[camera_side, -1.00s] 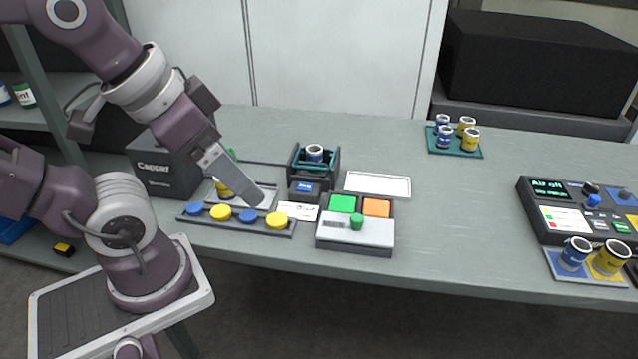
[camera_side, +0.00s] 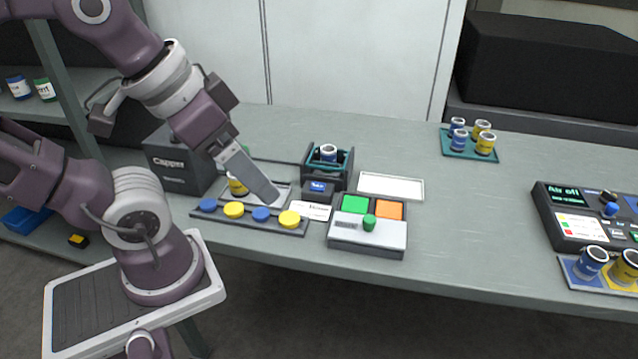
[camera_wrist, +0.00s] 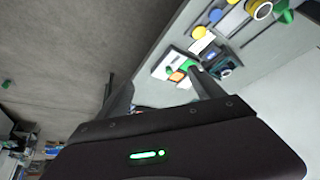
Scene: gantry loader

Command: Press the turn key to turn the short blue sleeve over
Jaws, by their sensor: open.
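The short blue sleeve (camera_side: 328,153), with a pale rim, stands in a dark turning cradle (camera_side: 346,178) at mid-table; the cradle also shows in the wrist view (camera_wrist: 224,68). In front of the cradle is a small dark box with a blue key (camera_side: 318,187), which looks like the turn key; its lettering is too small to read surely.
A row of blue and yellow caps (camera_side: 261,215) lies on a rail in front. A box with green and orange keys (camera_side: 367,236) and a green knob stands right of it. The white tray (camera_side: 391,187) is empty. The capper (camera_side: 178,160) stands left.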

